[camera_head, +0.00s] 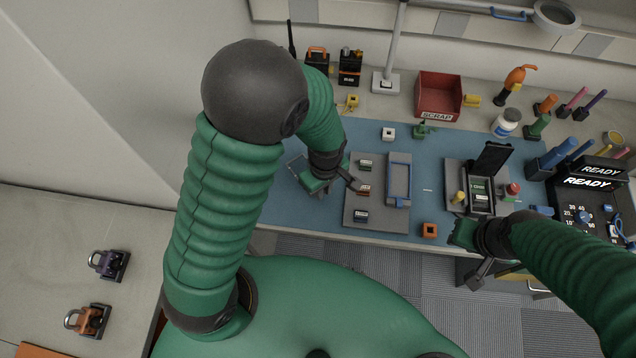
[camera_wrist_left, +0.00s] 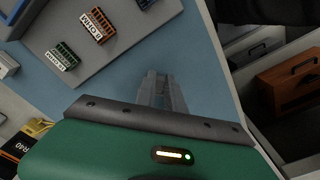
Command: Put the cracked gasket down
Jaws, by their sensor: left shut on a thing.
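My left gripper (camera_head: 350,183) is over the blue mat (camera_head: 415,130), at the left edge of the grey tray (camera_head: 376,216). Its fingers show from behind in the left wrist view (camera_wrist_left: 162,92), close together over blue mat. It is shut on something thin. The cracked gasket itself cannot be made out between the fingers.
The grey tray holds several small labelled modules (camera_wrist_left: 97,24) and a blue frame (camera_head: 399,168). A red SCRAP bin (camera_head: 438,95) stands at the back. An open black-lidded case (camera_head: 492,158) stands right. An orange block (camera_head: 430,230) lies near the front edge.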

